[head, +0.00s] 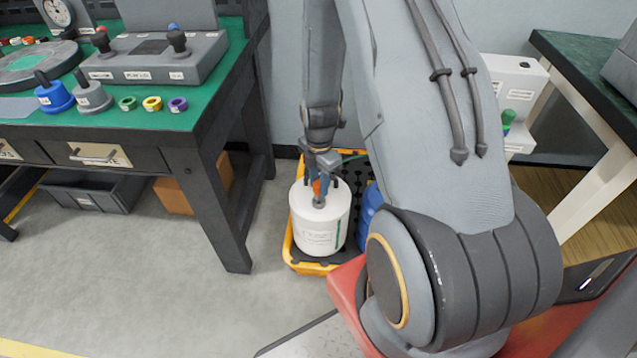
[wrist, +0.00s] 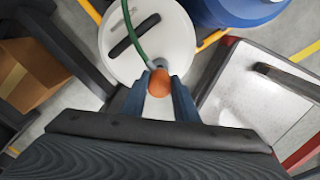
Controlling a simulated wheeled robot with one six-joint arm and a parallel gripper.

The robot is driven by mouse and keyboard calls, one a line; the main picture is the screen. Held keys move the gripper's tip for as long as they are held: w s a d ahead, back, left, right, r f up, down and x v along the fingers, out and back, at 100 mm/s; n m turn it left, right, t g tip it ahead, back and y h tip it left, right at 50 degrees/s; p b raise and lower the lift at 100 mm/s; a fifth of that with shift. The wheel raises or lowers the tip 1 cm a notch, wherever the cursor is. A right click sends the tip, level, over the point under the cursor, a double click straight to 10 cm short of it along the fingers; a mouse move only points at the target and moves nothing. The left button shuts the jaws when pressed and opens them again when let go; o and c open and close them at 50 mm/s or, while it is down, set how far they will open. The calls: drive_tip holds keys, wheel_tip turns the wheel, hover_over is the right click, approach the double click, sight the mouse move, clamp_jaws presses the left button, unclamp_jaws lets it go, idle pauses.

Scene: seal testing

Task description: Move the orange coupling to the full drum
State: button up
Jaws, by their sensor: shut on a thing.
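My gripper (head: 320,183) is shut on the orange coupling (wrist: 160,83), which shows between the two blue-grey fingers in the wrist view. A green hose (wrist: 136,36) runs from the coupling's end. The gripper is above the top of a white drum (head: 318,234). A grey fitting shows just below the coupling at the drum's top; I cannot tell whether the coupling is seated on it. The white drum also shows in the wrist view (wrist: 184,38). A blue drum (head: 369,205) stands beside it, partly hidden by my arm.
The floor between bench and tray is clear.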

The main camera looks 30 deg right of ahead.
drive_tip(key=shift+f+b, duration=0.45)
drive_tip(key=shift+f, duration=0.95)
drive_tip(key=o, duration=1.2)
drive_tip(key=shift+r+p, duration=0.45)
drive_tip(key=shift+r, duration=3.5)
